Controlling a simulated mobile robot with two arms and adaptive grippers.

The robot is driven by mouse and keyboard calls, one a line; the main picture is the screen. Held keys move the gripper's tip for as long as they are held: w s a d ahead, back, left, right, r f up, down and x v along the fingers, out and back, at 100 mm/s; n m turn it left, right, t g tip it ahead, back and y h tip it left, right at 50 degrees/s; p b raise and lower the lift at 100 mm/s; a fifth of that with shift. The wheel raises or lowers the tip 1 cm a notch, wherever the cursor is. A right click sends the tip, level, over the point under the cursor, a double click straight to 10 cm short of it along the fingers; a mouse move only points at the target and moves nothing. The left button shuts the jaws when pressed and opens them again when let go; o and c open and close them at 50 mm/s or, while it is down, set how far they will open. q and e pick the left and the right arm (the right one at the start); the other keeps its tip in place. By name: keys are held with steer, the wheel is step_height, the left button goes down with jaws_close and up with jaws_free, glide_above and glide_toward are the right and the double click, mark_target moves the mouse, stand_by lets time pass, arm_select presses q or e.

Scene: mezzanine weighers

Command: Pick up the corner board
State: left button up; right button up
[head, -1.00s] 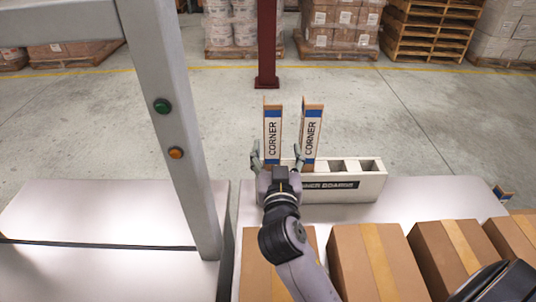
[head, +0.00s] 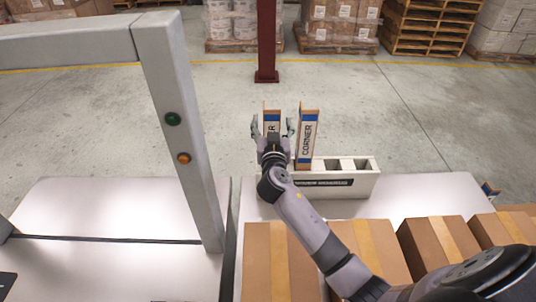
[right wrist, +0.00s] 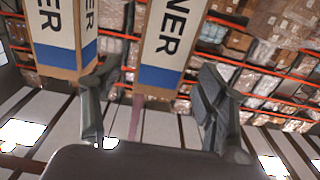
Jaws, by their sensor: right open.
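Two corner boards stand upright in the white slotted holder (head: 340,187), brown with a white face, blue bands and dark lettering. The left corner board (head: 271,117) is partly hidden behind my right gripper (head: 272,128). The right corner board (head: 307,140) stands beside it. My right gripper is open, with its fingers on either side of the left board's upper part. In the right wrist view one board (right wrist: 165,45) shows between the spread fingers (right wrist: 155,100), and the other board (right wrist: 65,35) is at the left. Contact cannot be told. My left gripper is out of view.
The holder's other visible slots are empty. Several taped cartons (head: 370,250) line the front of the pale table (head: 425,190). A grey post (head: 180,140) with green and orange buttons rises at left. A small blue and brown piece (head: 490,190) is at the right edge.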

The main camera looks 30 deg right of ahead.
steer(key=shift+p+x, duration=0.35)
steer(key=shift+x, duration=1)
jaws_close()
